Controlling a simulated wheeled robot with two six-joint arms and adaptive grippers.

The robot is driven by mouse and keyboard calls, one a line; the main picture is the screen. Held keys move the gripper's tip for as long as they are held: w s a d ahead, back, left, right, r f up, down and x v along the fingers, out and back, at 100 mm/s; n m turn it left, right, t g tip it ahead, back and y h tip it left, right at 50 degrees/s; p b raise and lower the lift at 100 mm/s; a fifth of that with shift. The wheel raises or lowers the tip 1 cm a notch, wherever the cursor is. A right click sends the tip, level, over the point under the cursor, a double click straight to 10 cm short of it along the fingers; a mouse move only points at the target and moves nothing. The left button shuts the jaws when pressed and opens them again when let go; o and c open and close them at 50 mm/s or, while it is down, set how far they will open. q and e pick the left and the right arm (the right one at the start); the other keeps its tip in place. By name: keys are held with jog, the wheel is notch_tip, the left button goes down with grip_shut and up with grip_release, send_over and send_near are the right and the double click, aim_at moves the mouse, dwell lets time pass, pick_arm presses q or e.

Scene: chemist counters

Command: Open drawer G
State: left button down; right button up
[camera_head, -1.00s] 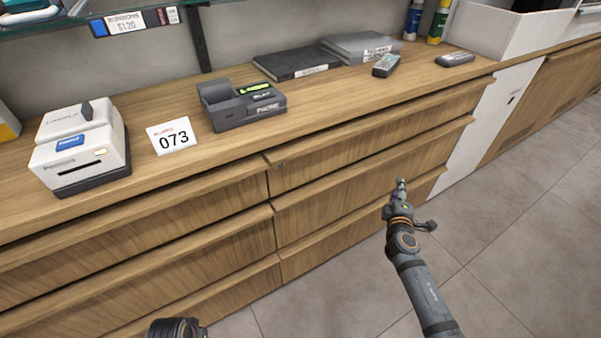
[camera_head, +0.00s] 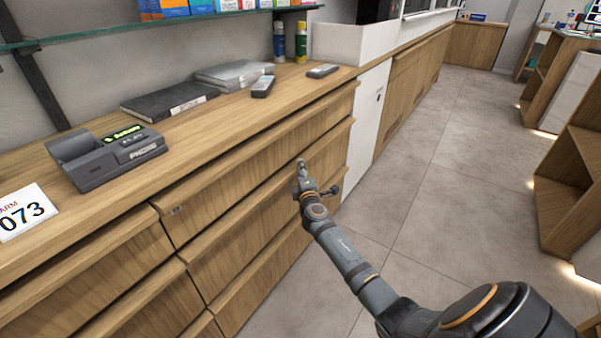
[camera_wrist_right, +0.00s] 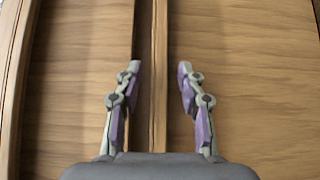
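The wooden counter front holds two columns of drawers with overhanging top edges; all look shut. The right column has a top drawer (camera_head: 245,168), a middle drawer (camera_head: 250,215) and a lower drawer (camera_head: 262,272). A tiny tag (camera_head: 176,211) sits at the top drawer's left corner, too small to read; I cannot tell which drawer is G. My right gripper (camera_head: 302,168) is in front of the right part of this column. In the right wrist view the gripper (camera_wrist_right: 158,75) is open and empty, its fingers on either side of a drawer edge (camera_wrist_right: 158,110). My left gripper is out of view.

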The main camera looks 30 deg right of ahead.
jog(key=shift+w, duration=0.1)
grip_shut()
jog(key=shift+d, duration=0.1)
dwell(0.4)
